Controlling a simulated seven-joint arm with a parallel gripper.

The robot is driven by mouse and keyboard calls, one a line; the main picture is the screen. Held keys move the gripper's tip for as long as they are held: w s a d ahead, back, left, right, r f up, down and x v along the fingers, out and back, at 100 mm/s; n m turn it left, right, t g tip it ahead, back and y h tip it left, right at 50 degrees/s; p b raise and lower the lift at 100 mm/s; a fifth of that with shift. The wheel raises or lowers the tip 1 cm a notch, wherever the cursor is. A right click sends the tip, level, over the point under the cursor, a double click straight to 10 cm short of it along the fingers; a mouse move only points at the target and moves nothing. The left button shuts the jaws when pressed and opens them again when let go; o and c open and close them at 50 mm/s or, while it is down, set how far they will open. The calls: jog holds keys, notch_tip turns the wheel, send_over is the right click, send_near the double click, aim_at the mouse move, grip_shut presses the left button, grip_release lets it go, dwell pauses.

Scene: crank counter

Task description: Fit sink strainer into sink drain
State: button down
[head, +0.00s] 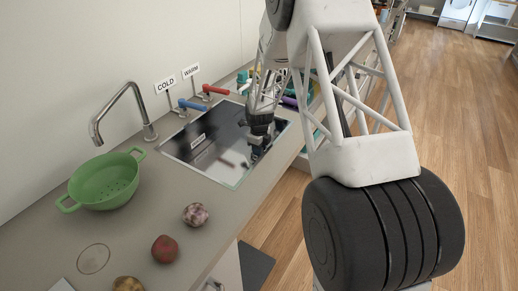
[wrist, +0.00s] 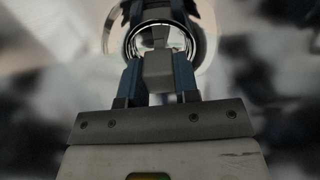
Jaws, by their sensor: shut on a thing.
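My gripper (head: 257,150) is low over the dark sink basin (head: 205,150), near its right side in the head view. In the wrist view my gripper (wrist: 157,78) has its two blue-grey fingers shut on a grey block, which looks like the handle of the sink strainer (wrist: 157,68). A shiny round metal rim shows just beyond the fingertips, around the far end of the block. I cannot tell whether this rim belongs to the strainer or the drain, or whether the strainer is seated. In the head view my gripper hides the strainer and drain.
A curved faucet (head: 122,105) and a green colander (head: 104,182) stand left of the sink. Blue (head: 193,105) and red (head: 215,90) levers are behind it, by the COLD and WARM signs.

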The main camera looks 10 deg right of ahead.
jog(key=c, duration=0.8)
grip_release()
jog(key=shift+r, duration=0.2)
jog(key=shift+r, duration=3.7)
jog(key=shift+r, duration=0.1)
